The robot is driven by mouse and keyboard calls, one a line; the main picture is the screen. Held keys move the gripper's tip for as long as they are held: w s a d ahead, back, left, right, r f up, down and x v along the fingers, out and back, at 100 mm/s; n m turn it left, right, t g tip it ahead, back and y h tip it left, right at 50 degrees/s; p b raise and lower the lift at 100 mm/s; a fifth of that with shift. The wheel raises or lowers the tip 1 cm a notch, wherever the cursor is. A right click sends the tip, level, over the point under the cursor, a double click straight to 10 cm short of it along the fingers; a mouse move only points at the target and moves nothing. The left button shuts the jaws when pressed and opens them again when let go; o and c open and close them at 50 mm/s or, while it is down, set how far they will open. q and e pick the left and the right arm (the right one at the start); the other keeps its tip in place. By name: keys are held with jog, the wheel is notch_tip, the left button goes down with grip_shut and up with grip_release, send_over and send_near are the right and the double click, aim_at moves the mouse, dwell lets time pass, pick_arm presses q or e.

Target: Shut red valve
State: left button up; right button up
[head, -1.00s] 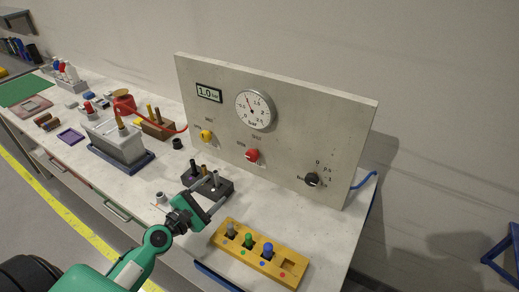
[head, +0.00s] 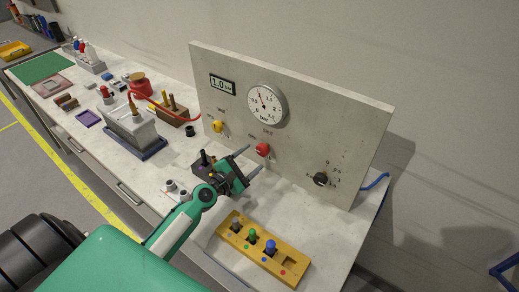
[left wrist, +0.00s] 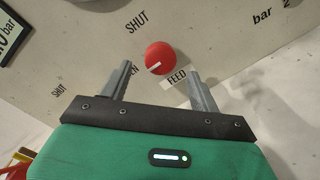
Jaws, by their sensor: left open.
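The red valve (head: 262,150) is a round knob on the upright grey panel, below the gauge. In the left wrist view the red valve (left wrist: 159,57) has a white mark pointing lower left, toward a partly hidden label ending in N. The word SHUT (left wrist: 138,23) stands above it and FEED (left wrist: 176,76) below. My left gripper (head: 251,161) is open and empty in front of the panel. In the left wrist view its fingers (left wrist: 158,70) show on either side below the knob, with a gap from it. My right gripper is not in view.
The panel also carries a yellow knob (head: 218,127), a black knob (head: 320,179), a round gauge (head: 267,106) and a display (head: 222,84). A yellow block with coloured pegs (head: 234,246) lies at the front. A dark block (head: 198,167) stands close beside my left gripper.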

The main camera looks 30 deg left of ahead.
aim_at(260, 152)
pick_arm(q)
jog(key=shift+p+x, duration=0.3)
jog(key=shift+x, duration=2.15)
jog(key=shift+c, duration=0.2)
jog(key=c, duration=0.9)
